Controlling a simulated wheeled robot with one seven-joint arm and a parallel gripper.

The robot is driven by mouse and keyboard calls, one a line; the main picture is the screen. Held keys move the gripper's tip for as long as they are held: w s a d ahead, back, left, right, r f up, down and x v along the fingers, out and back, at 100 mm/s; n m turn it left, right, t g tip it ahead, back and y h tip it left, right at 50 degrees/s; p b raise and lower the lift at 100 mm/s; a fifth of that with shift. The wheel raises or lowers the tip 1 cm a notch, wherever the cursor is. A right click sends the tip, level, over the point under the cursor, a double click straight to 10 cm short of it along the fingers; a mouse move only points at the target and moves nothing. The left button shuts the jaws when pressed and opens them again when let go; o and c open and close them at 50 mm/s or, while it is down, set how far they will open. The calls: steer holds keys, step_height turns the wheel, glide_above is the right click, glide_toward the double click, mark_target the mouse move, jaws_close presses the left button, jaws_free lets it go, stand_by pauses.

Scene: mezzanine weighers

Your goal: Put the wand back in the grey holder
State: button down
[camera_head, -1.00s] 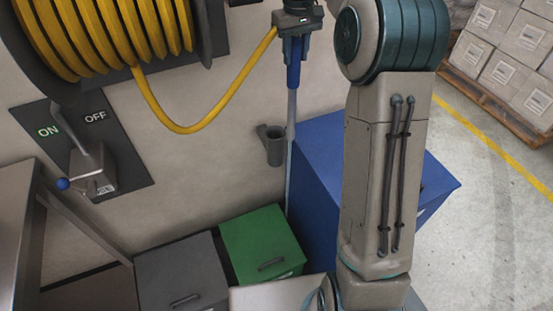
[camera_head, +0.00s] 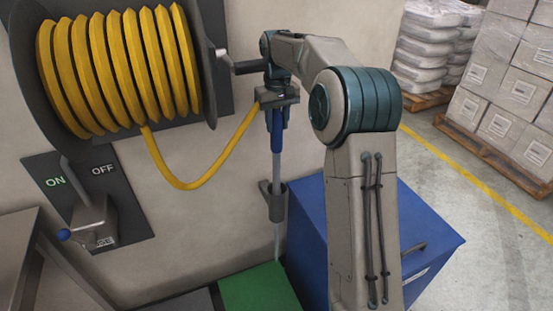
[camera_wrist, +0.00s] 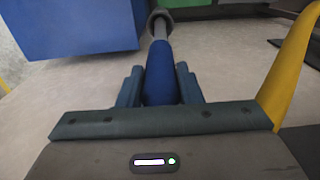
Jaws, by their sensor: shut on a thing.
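The wand has a blue handle (camera_head: 277,135) and a thin grey tube (camera_head: 277,168), and it hangs upright with its tip down. My gripper (camera_head: 276,112) is shut on the blue handle, which also shows between the fingers in the wrist view (camera_wrist: 160,85). The grey holder (camera_head: 272,204) is a dark cup on the wall below the handle. The tube appears to run down through the holder, with its pale tip showing underneath. The handle is above the holder, apart from it. In the wrist view the tube leads to the holder's round rim (camera_wrist: 161,17).
A yellow hose (camera_head: 205,180) loops from the wall reel (camera_head: 120,65) towards my gripper. A lever switch (camera_head: 90,205) marked ON and OFF is left. A blue bin (camera_head: 420,235) and green bin (camera_head: 255,290) stand below. Boxes on pallets (camera_head: 505,115) are at right.

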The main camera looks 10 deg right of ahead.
mark_target(277, 149)
step_height(277, 149, down, 10)
steer(key=shift+r, duration=0.25)
steer(key=shift+f, duration=0.1)
steer(key=c, duration=1)
jaws_free()
step_height(277, 149, up, 12)
steer(key=shift+r, duration=0.1)
